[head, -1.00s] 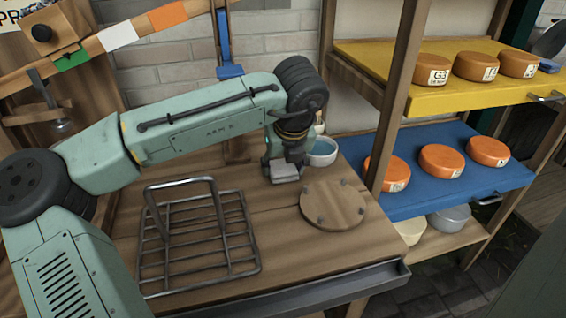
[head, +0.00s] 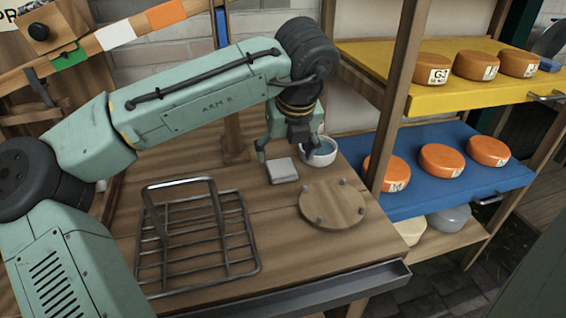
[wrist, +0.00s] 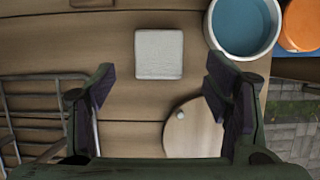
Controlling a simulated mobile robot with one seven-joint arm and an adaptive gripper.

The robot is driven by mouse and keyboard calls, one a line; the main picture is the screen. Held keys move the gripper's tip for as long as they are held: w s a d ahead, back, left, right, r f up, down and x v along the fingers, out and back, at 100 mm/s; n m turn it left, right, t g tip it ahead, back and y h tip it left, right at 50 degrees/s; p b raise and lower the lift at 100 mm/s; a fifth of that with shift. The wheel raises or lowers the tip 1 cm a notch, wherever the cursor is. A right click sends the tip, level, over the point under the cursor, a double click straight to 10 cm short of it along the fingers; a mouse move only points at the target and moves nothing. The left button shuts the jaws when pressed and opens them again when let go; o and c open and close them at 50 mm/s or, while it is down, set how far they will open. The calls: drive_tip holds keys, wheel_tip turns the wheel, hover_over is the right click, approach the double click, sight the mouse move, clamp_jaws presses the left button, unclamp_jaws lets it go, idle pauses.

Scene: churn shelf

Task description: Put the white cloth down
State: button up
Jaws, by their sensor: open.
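The white cloth (head: 283,170) is a small, flat, pale square lying on the wooden bench top (head: 270,225), between the wire rack and the bowl. It also shows in the wrist view (wrist: 159,54), ahead of the fingers and between their lines. My gripper (head: 284,153) is open and empty above the cloth, apart from it. In the wrist view my gripper (wrist: 165,85) has its two fingers spread wide with nothing between them.
A white bowl of blue liquid (head: 319,152) stands right behind the cloth. A round wooden board with pegs (head: 333,204) lies in front right. A wire rack (head: 197,235) stands left. Orange cheeses (head: 441,158) sit on the blue shelf (head: 440,198) and yellow shelf (head: 440,98).

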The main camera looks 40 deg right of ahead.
drive_tip(key=d+v, duration=0.1)
drive_tip(key=v, duration=0.5)
drive_tip(key=shift+a+r, duration=0.3)
drive_tip(key=shift+a, duration=0.25)
drive_tip(key=shift+s, duration=0.1)
